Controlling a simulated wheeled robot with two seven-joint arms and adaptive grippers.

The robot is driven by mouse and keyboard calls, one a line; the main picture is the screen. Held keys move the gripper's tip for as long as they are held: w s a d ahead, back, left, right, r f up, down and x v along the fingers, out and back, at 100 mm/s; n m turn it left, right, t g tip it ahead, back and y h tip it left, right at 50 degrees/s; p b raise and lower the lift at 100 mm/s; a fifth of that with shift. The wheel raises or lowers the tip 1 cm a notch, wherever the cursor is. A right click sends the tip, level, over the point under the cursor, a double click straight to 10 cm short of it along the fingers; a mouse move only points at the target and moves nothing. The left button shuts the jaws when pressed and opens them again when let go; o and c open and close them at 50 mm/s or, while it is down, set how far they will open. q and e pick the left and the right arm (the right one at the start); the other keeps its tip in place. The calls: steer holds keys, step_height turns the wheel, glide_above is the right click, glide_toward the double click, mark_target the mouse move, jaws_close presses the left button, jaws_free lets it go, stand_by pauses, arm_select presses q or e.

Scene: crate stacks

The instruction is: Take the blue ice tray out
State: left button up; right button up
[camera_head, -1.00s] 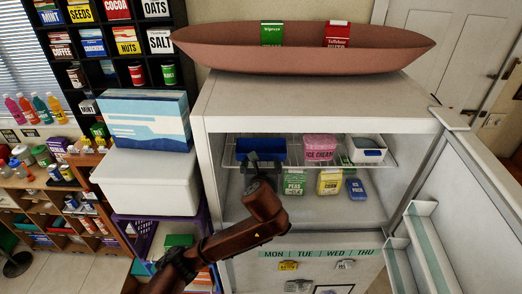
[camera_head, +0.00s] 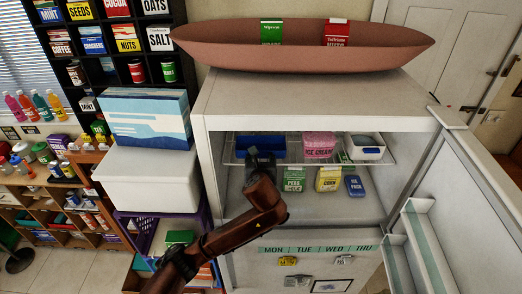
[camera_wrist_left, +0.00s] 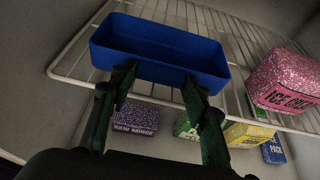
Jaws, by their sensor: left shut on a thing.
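The blue ice tray (camera_head: 278,146) sits at the left of the wire shelf inside the open freezer compartment. In the left wrist view the tray (camera_wrist_left: 165,42) is upright and looks empty. My left gripper (camera_head: 257,153) reaches in from the front and hides part of the tray's near side. In the left wrist view its two dark fingers (camera_wrist_left: 160,82) are at the tray's near wall, apart from each other, shut on the tray. My right gripper is not in view.
A pink ice cream box (camera_head: 319,147) and a white container (camera_head: 366,147) stand on the wire shelf (camera_wrist_left: 240,60) to the right. Below are peas (camera_head: 293,180), corn (camera_head: 329,179) and a blue ice pack (camera_head: 354,186). The open door (camera_head: 440,205) is at right.

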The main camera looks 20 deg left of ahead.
arm_select(q)
steer(key=c, duration=0.5)
steer(key=shift+r, duration=0.15)
steer(key=shift+r+b, duration=0.45)
steer(key=shift+r, duration=0.1)
steer(key=s+d+r, duration=0.3)
steer(key=r, duration=0.1)
steer(key=s+d+r, duration=0.3)
steer(key=s, duration=0.1)
steer(key=s+d+r, duration=0.3)
steer(key=s+r, duration=0.1)
steer(key=shift+r+p, duration=0.35)
steer(key=shift+p, duration=0.05)
steer(key=shift+a, duration=0.15)
